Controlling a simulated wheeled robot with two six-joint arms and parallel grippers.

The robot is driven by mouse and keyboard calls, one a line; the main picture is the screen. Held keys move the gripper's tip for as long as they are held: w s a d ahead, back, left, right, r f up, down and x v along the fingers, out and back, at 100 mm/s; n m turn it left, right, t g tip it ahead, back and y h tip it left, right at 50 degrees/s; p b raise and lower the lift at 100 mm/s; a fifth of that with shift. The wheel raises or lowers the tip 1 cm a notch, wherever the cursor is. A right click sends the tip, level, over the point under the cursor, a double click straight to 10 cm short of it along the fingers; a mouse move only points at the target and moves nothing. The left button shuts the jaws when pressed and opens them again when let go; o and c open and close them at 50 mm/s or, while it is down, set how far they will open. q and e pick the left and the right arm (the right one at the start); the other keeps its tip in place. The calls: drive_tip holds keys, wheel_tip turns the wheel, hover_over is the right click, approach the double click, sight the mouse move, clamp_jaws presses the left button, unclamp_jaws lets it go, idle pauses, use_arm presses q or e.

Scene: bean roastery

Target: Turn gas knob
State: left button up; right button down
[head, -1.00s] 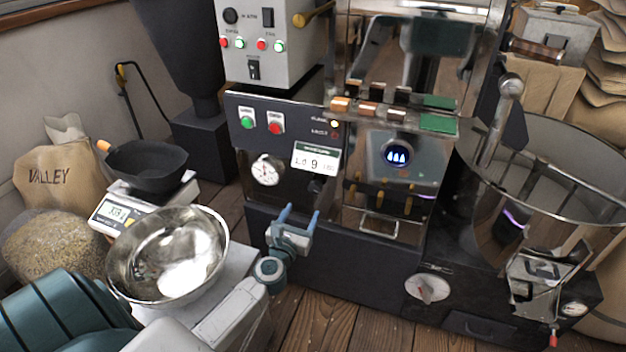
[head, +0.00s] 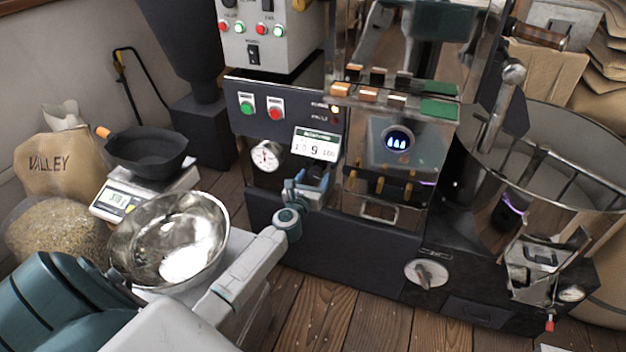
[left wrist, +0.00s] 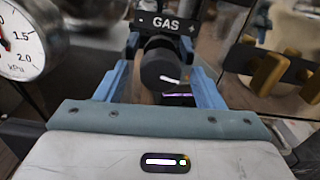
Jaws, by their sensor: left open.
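The gas knob (left wrist: 163,66) is a dark round knob with a pale mark, under a black GAS label (left wrist: 166,22) in the left wrist view. My left gripper (left wrist: 162,52) is open, with one blue finger on each side of the knob. I cannot tell whether the fingers touch it. In the head view my left gripper (head: 310,184) is at the front of the roaster (head: 285,151), below the display (head: 315,145). It largely hides the knob there. My right gripper is not in view.
A pressure gauge (left wrist: 18,42) in kPa is left of the gripper. Yellow-brown handles (left wrist: 268,73) stick out at its right. A steel bowl (head: 170,240) and a black pan (head: 146,151) on a scale stand left of my arm.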

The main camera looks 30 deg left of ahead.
use_arm(q)
drive_tip(key=shift+c, duration=0.4)
drive_tip(key=c, duration=0.9)
